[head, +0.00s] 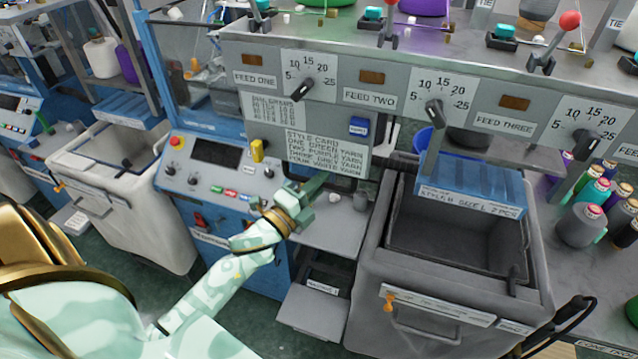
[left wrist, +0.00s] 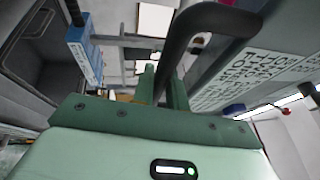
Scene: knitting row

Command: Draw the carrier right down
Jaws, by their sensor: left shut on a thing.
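The carrier shows as a dark, bent bar handle (left wrist: 190,28) in the left wrist view. It runs down between the fingers of my left gripper (left wrist: 163,92), which is shut on it. In the head view my left gripper (head: 312,188) is just below the style card (head: 326,153) on the knitting machine's front, and its fingers hide most of the handle there. My right gripper is in neither view.
A grey bin (head: 455,300) stands to the right of my gripper, with a blue labelled strip (head: 470,188) above it. A blue control panel (head: 215,172) is to the left. A grey shelf (head: 335,238) lies below the gripper. Feed dials line the machine above.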

